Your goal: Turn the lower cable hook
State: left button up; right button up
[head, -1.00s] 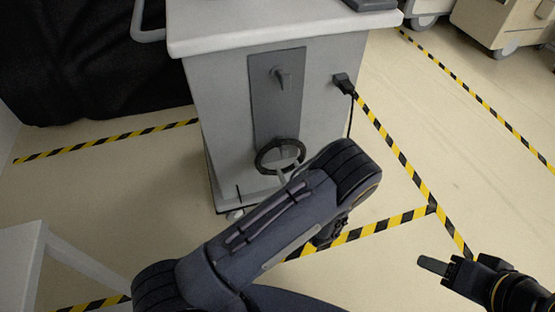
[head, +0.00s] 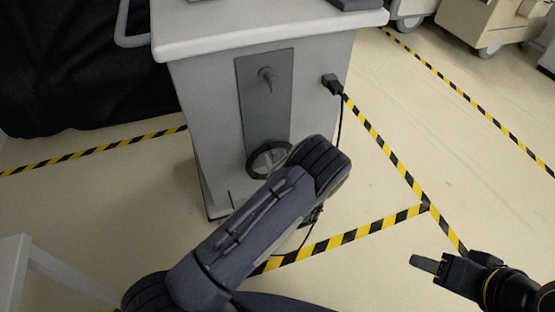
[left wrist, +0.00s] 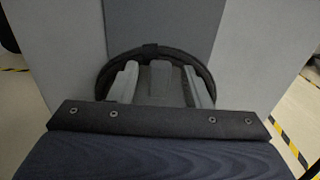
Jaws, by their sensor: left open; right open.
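In the head view the coil (head: 252,165) hangs low on the cart's grey panel (head: 262,110), partly behind my left arm, which hides the left gripper's fingers. An upper hook (head: 268,76) points down on the same panel. My right gripper (head: 425,264) is off to the right, over the floor.
The cart (head: 210,120) has a pale top and a side handle (head: 122,30). A black plug (head: 331,84) with a hanging cable is on its right side. Other carts (head: 490,25) stand at the back right. Floor between yellow-black tape lines is clear.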

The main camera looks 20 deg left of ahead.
pick_arm(q)
grip_shut()
